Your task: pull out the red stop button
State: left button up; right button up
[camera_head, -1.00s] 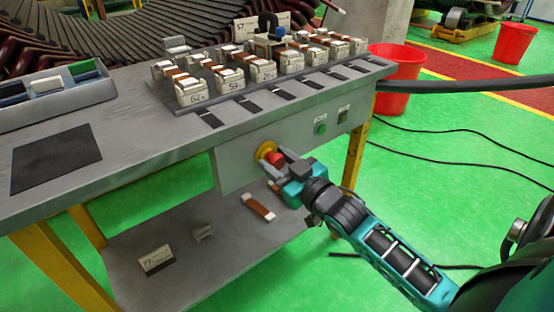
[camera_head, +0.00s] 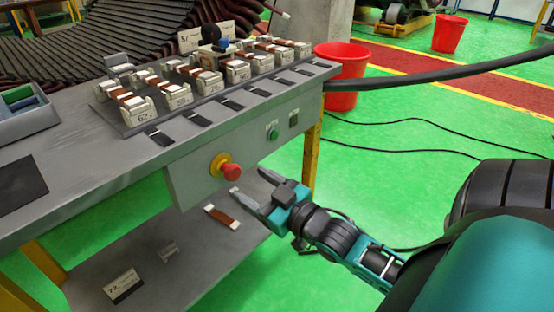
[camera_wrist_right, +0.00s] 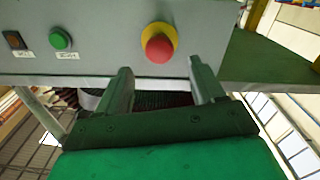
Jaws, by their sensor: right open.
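The red stop button (camera_head: 232,171) sits on a yellow ring (camera_head: 219,163) on the grey front panel of the workbench. It also shows in the right wrist view (camera_wrist_right: 159,48), ahead of the fingers and toward the right one, with nothing touching it. My right gripper (camera_head: 250,186) is open and empty, to the right of and a little below the button, clear of it. My left gripper is not in view.
A green button (camera_head: 273,134) and a dark switch (camera_head: 293,119) are on the same panel. The bench top (camera_head: 95,160) carries a rack of coils. A brown-and-white strip (camera_head: 222,216) lies on the lower shelf. A red bucket (camera_head: 342,75) stands behind. A thick dark cable (camera_head: 430,75) crosses at right.

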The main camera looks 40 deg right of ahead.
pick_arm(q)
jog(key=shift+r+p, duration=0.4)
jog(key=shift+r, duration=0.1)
pick_arm(e)
jog(key=s, duration=0.6)
jog(key=shift+d, duration=0.25)
jog(key=s+a+f+g+y, duration=0.2)
jog(key=a+f+g, duration=0.5)
jog(key=a+f, duration=0.8)
pick_arm(q)
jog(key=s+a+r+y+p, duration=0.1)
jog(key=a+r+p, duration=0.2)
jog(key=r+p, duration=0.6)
jog(key=p, duration=0.4)
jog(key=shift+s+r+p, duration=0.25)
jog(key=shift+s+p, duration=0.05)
jog(key=shift+p, duration=0.1)
pick_arm(e)
notch_tip(320, 180, up, 10)
jog(key=s+d+h, duration=0.1)
jog(key=s, duration=0.1)
jog(key=shift+d+r+m, duration=0.2)
jog(key=shift+d+m, duration=0.05)
jog(key=shift+m, duration=0.15)
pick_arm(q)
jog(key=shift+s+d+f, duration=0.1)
pick_arm(e)
jog(key=shift+c, duration=0.4)
